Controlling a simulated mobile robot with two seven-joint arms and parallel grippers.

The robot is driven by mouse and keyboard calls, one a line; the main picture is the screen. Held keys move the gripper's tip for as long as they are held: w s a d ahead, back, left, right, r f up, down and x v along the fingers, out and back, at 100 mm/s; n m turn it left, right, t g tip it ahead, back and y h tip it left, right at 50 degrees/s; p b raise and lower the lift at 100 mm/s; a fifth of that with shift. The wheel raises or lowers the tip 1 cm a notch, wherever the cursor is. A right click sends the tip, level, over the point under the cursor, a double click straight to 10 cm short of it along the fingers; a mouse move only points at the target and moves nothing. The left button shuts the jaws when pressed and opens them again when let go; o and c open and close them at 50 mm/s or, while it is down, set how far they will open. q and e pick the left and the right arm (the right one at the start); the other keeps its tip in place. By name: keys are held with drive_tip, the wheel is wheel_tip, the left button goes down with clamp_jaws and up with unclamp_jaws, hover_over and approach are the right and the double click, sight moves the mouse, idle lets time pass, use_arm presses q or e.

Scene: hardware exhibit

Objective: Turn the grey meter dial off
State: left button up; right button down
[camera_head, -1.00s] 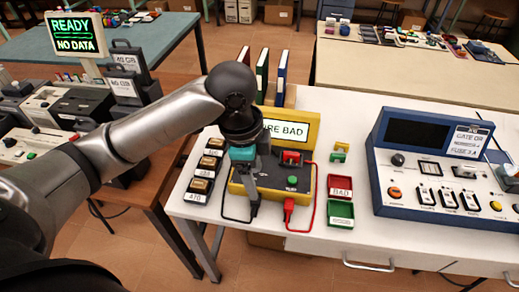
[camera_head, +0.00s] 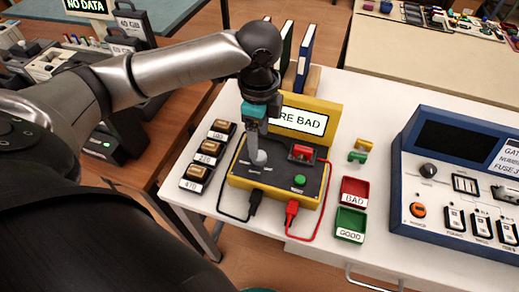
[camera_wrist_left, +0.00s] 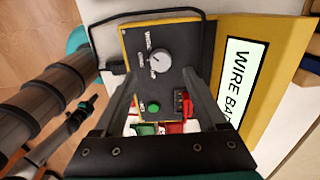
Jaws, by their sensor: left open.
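The yellow meter (camera_head: 235,181) stands on the white table with its dark top panel facing up. Its grey dial (camera_wrist_left: 161,61) shows clearly in the left wrist view, with printed labels beside it; I cannot read its setting surely. My right gripper is not in view.
The panel also has a green button (camera_head: 299,180) and a red clip part (camera_head: 302,152). A screen reading "WIRE BAD" (camera_head: 301,122) stands behind. Black and red leads (camera_head: 292,208) hang in front. Red (camera_head: 354,191) and green (camera_head: 350,224) trays lie right, labelled fuses (camera_head: 208,151) left.

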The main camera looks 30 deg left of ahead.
sight(260, 155)
use_arm(q)
wheel_tip(260, 155, down, 6)
drive_tip(key=shift+r+b, duration=0.15)
drive_tip(key=shift+b, duration=0.6)
drive_tip(key=shift+c, duration=0.3)
clamp_jaws()
